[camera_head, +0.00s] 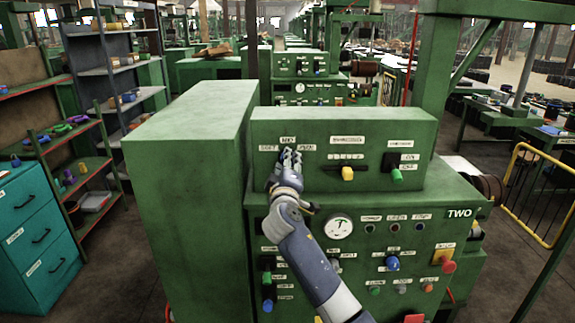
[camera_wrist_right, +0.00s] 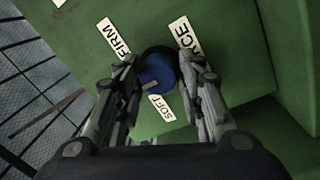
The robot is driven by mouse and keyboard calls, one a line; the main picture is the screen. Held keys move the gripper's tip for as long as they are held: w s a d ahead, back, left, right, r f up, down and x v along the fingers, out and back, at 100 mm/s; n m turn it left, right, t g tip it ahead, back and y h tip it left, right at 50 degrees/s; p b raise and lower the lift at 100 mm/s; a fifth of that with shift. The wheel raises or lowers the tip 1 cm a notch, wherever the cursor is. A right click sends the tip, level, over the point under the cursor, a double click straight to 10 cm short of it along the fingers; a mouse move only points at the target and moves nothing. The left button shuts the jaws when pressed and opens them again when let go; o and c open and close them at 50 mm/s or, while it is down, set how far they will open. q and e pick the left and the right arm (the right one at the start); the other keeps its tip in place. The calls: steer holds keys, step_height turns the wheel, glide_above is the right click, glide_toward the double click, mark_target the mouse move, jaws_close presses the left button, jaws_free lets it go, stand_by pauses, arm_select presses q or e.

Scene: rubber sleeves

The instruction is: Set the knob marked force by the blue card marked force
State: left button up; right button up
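A blue round knob (camera_wrist_right: 157,73) with a pale pointer line shows in the right wrist view. Around it are a FIRM label (camera_wrist_right: 113,38), a SOFT label (camera_wrist_right: 161,107) and a label ending in CE (camera_wrist_right: 187,39), partly covered by a finger. My right gripper (camera_wrist_right: 158,62) has one finger on each side of the knob, with slim gaps visible. In the head view my right gripper (camera_head: 290,155) is at the upper left of the machine's raised panel (camera_head: 345,125) and mostly hides the knob. I cannot make out a blue card marked force. My left gripper is out of view.
The raised panel also has a yellow slider (camera_head: 347,173) and a green switch (camera_head: 397,176). Below are a gauge (camera_head: 339,227), a blue knob (camera_head: 392,263) and a red button (camera_head: 448,266). A tall green cabinet (camera_head: 185,150) stands left of the panel; teal drawers (camera_head: 35,235) are farther left.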

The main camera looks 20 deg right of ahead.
steer(key=shift+o, duration=0.9)
steer(key=r+v, duration=0.1)
steer(key=v, duration=1.1)
steer(key=shift+f, duration=0.45)
